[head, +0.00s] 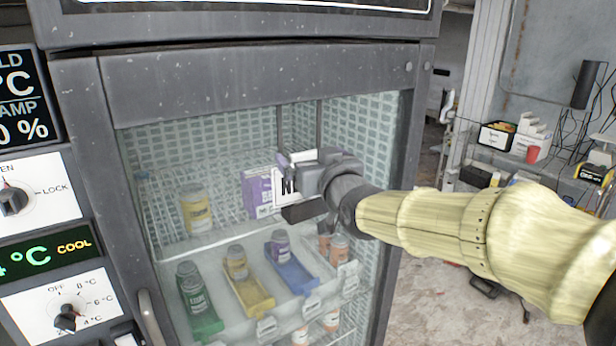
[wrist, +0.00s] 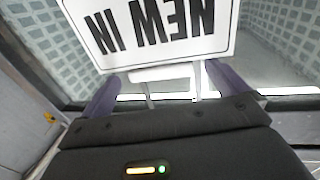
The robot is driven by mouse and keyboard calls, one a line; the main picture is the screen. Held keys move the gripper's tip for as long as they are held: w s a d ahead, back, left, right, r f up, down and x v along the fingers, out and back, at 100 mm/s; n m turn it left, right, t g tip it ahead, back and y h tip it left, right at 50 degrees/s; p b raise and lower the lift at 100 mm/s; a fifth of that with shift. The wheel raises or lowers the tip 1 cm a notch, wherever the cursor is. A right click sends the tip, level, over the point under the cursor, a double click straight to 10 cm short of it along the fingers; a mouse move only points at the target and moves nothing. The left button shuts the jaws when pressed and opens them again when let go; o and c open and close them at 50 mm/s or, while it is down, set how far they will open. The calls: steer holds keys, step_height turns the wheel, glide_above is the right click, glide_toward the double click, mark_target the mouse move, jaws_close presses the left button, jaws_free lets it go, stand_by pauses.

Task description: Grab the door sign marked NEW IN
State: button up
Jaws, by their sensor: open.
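The NEW IN door sign (wrist: 150,30) is a white plate with black letters and a dark border. It appears upside down across the top of the wrist view, just beyond my fingertips. In the head view the sign (head: 283,192) hangs in front of the freezer door, mostly hidden by my gripper. Contact cannot be told.
The glass freezer door (head: 160,150) has a dark frame and a handle (head: 149,318) at lower left. Behind it are a purple box (head: 256,190), a yellow jar (head: 196,210) and several bottles in coloured trays. Control panels stand left; a cluttered shelf (head: 520,160) stands right.

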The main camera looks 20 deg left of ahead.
steer(key=shift+c, duration=0.5)
steer(key=c, duration=1.3)
steer(key=shift+r, duration=0.15)
step_height(320, 180, up, 7)
steer(key=p, duration=0.4)
steer(key=shift+p+v, duration=4.6)
steer(key=shift+v, duration=4.45)
steer(key=shift+w+d, duration=0.1)
